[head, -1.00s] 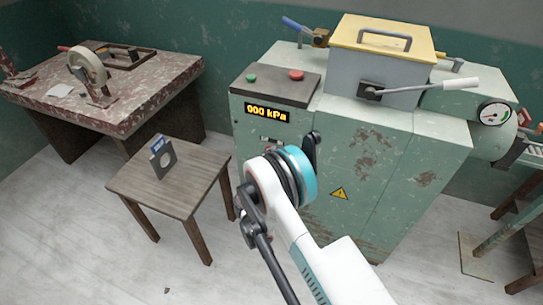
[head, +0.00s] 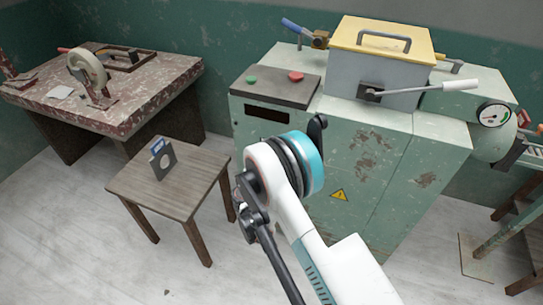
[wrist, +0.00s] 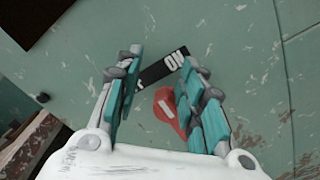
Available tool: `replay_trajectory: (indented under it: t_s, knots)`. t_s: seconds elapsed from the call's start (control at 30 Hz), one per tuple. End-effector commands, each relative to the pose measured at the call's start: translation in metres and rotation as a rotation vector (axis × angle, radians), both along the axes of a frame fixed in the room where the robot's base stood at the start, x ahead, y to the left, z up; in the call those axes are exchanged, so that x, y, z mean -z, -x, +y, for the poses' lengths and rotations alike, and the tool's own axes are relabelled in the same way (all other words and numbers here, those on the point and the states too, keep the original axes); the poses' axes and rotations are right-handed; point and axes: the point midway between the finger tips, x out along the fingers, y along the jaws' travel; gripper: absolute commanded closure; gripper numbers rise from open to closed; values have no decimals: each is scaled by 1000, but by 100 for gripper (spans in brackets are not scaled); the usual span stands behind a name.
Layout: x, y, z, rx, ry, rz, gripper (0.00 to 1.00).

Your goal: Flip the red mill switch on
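The red mill switch (wrist: 165,106) is on the green front of the press cabinet (head: 350,160). In the wrist view it shows as a red lever with a white mark, partly covered by my gripper's right finger. A black label (wrist: 160,68) beside it reads "ON" at its upper right end; its other end is hidden by the left finger. My gripper (wrist: 160,72) is open, with its teal fingers on either side of the label and switch. I cannot tell whether a finger touches the lever. In the head view my arm hides the switch. The cabinet's display (head: 266,114) is dark.
Green and red buttons (head: 296,76) sit on the cabinet's top panel. A long-handled lever (head: 440,88) sticks out at right. A small wooden stool (head: 180,195) with a grey block stands at left, near a red worn table (head: 130,90). Pale floor lies between.

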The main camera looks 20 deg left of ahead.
Motion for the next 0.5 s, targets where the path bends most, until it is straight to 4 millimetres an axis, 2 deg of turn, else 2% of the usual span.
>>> replay_trajectory:
  t_s: [0.03, 0.2, 0.5]
  knots:
    - [-10, 0, 0, 0, 0, 0, 65]
    - [-36, 0, 0, 0, 0, 0, 65]
    - [-54, 0, 0, 0, -1, 0, 65]
